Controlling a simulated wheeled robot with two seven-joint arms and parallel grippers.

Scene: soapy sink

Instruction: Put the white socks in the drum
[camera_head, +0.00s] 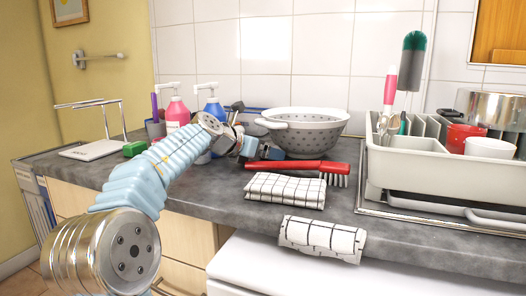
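I see no white socks and no drum in the head view. My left gripper (259,149) is over the counter, at the end of my arm coming in from the lower left. It is just left of the grey colander, small and partly turned away, so I cannot tell whether its fingers are open or shut. My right gripper is out of view. A white appliance (270,268) with a flat top shows at the bottom, below the counter edge; its front is out of view.
A folded checked cloth (286,190) and a red-handled brush (290,166) lie on the counter (215,195). Another checked cloth (322,238) hangs at the front edge. Behind stand the colander (312,138) and soap bottles (177,115). A dish rack (430,172) fills the right.

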